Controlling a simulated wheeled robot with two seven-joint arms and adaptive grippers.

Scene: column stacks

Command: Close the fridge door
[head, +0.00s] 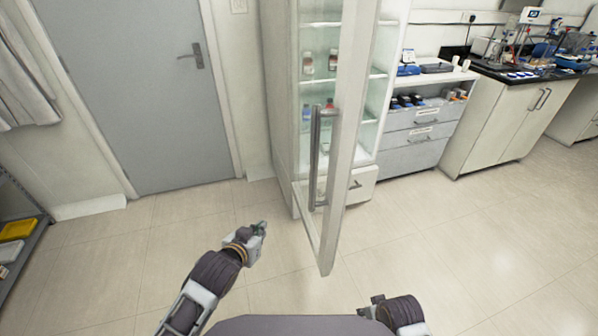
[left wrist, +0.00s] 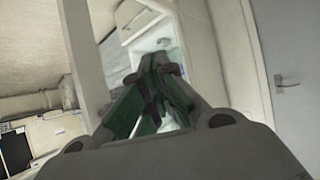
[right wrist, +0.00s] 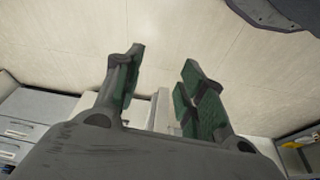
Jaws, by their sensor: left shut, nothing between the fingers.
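The fridge (head: 278,110) is a tall white cabinet with lit shelves. Its glass door (head: 349,130) stands wide open, swung out towards me, with a white frame and a long vertical grey handle (head: 314,165). My left gripper (head: 262,228) is shut and empty, low and to the left of the door, apart from it. Its closed fingers also show in the left wrist view (left wrist: 160,62). My right gripper (head: 371,301) is at the bottom, right of the door's lower corner. The right wrist view shows its fingers (right wrist: 163,58) spread with nothing between them.
Bottles (head: 329,104) stand on the fridge shelves. A grey room door (head: 135,90) is at the left, and a shelf rack with a yellow tray (head: 17,229) is at the far left. Drawers (head: 417,138) and a lab bench (head: 500,120) line the right. The floor around is clear.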

